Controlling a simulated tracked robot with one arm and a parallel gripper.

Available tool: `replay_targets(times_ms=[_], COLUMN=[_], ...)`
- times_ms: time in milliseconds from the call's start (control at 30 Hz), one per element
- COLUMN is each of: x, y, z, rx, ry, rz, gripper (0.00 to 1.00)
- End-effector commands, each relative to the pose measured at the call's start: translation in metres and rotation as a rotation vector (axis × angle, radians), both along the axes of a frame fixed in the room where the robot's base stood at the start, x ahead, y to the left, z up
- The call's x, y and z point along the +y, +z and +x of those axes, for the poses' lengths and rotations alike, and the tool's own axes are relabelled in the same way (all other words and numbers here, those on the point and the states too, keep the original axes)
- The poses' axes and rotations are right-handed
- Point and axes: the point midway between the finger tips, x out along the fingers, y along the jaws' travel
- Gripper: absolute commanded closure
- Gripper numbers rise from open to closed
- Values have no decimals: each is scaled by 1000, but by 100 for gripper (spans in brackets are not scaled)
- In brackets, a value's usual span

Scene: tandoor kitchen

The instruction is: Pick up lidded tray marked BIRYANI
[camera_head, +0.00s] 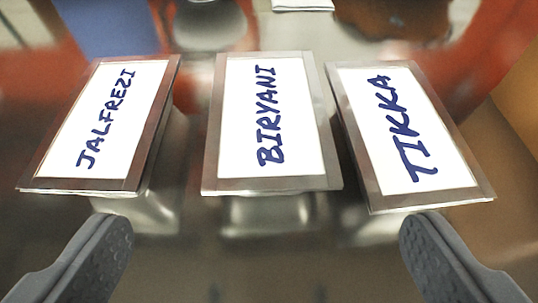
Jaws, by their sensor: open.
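The lidded tray marked BIRYANI (232,150) stands in the middle of the head camera view, with a white label in blue letters on its flat metal lid. Its metal body shows below the lid's front edge. My gripper (267,240) is in the lower part of the view, its two grey fingers wide apart at left and right. It is open and empty, on the near side of the BIRYANI tray. No finger is seen touching a tray.
A lidded tray marked JALFREZI (75,172) stands to the left and one marked TIKKA (440,172) to the right, with narrow gaps between. Behind are a blue object (108,28), a rounded grey object (200,25) and a white folded item (303,4), all blurred.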

Motion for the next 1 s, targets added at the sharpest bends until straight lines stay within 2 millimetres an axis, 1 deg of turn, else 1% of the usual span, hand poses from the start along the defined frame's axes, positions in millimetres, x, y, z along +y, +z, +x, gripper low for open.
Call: replay_targets(times_ms=[167, 600, 700, 900, 1000], x=[0, -1, -1, -1, -1], y=[-8, -36, -39, -42, -47], z=[12, 61, 70, 77, 83], rx=[1, 3, 1, 0, 1], ry=[0, -1, -1, -1, -1], rz=[0, 0, 0, 0, 0], gripper=[11, 11, 11, 11, 11])
